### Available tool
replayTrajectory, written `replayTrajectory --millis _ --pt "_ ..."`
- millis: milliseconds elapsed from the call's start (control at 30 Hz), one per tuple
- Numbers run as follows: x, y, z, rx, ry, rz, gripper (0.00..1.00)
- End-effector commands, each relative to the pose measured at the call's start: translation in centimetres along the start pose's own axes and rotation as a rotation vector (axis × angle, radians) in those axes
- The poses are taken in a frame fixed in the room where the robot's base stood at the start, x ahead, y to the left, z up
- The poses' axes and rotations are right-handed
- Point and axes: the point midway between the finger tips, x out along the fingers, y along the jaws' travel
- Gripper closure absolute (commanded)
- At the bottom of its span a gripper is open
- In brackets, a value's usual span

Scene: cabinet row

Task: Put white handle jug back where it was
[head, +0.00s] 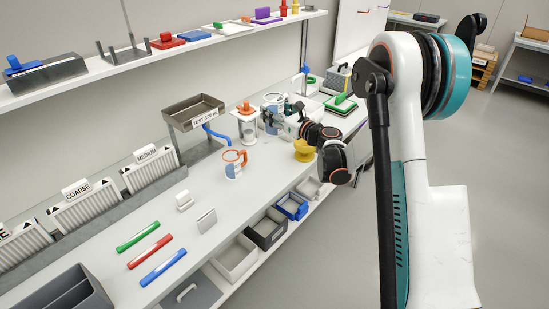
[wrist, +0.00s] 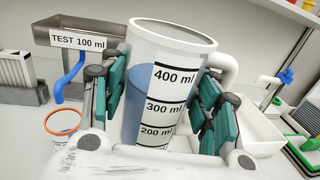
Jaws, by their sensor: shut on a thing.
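The white handle jug (wrist: 172,80) is a clear cylinder with a white rim, marks up to 400 ml and blue liquid inside. Its white handle (wrist: 229,70) sticks out to the right in the wrist view. My gripper (wrist: 160,110) is shut on the jug, with teal finger pads on both sides of its body. In the head view the jug (head: 273,101) is small and partly hidden by my gripper (head: 272,118), over the far part of the counter. I cannot tell whether its base touches the counter.
A metal tank labelled TEST 100 ml (head: 194,111) with a blue spout stands left of the jug. A jug with an orange handle (head: 233,166) stands nearer. Coloured pens (head: 150,251) lie in front.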

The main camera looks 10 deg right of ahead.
Motion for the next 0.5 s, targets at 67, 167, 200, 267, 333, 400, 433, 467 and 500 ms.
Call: replayTrajectory --millis 67,167,200,267,333,400,433,467,500 --pt "0.0 0.0 -2.5 0.000 0.000 0.000 0.86" --pt "0.1 0.0 -4.8 0.001 0.000 -0.001 0.86" --pt "0.0 0.0 -5.8 0.001 0.000 -0.001 0.86" --pt "0.1 0.0 -7.2 0.000 0.000 -0.001 0.86" --pt "0.0 0.0 -8.8 0.000 0.000 -0.001 0.86" --pt "0.0 0.0 -10.2 0.001 0.000 -0.002 0.86" --pt "0.0 0.0 -10.8 0.001 0.000 -0.002 0.86" --pt "0.0 0.0 -11.2 0.001 0.000 -0.002 0.86" --pt "0.0 0.0 -11.7 0.001 0.000 -0.002 0.86"
